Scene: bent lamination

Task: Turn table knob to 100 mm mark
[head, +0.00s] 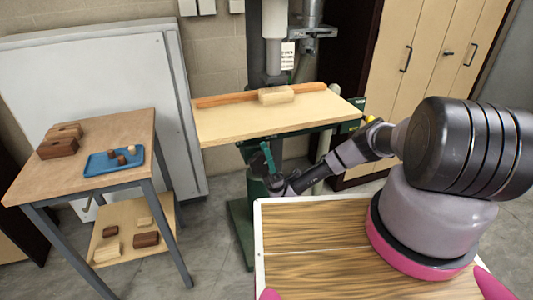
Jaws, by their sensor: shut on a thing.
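The drill press table (225,128) is a pale wooden board on a green frame. A green-teal handle part (268,157), seemingly of the table knob, stands up just below its front edge. My gripper (274,183) is at the lower end of this part, low in front of the green column, shut on the table knob. The fingers and the grip are small and dark, so the exact contact is hard to see. No scale or 100 mm mark is readable in the head view.
An orange-brown fence (225,100) and a pale wood block (276,95) lie on the board, under the drill head (274,60). A side table (85,185) at left holds a blue tray (113,161) and brown blocks (58,148). Wooden cabinets (430,50) stand at right.

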